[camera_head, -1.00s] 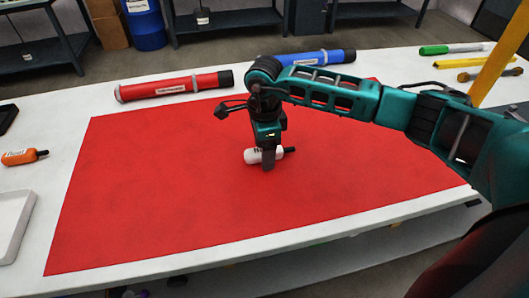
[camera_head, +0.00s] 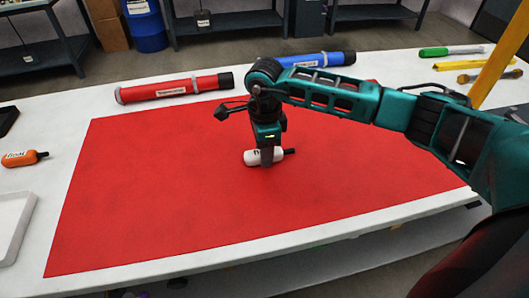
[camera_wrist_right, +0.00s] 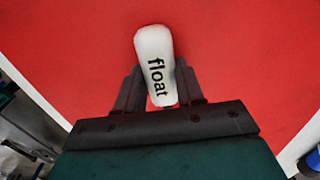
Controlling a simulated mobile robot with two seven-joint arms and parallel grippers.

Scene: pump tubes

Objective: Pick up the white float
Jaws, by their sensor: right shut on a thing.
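The white float (camera_head: 253,157) is a small white bottle shape with a dark tip. It lies on its side at the middle of the red mat (camera_head: 150,205). My right gripper (camera_head: 267,160) points down over it and is shut on it. In the right wrist view the float (camera_wrist_right: 154,54), lettered "float", sits between the two dark fingers of the right gripper (camera_wrist_right: 160,95). Whether it touches the mat or is just above it I cannot tell. My left gripper is not in view.
A red tube (camera_head: 175,88) and a blue tube (camera_head: 316,59) lie behind the mat. An orange float (camera_head: 20,158) and a white tray (camera_head: 12,225) are at the left. Tools, including a green-handled one (camera_head: 435,52), lie at the back right. The mat around the gripper is clear.

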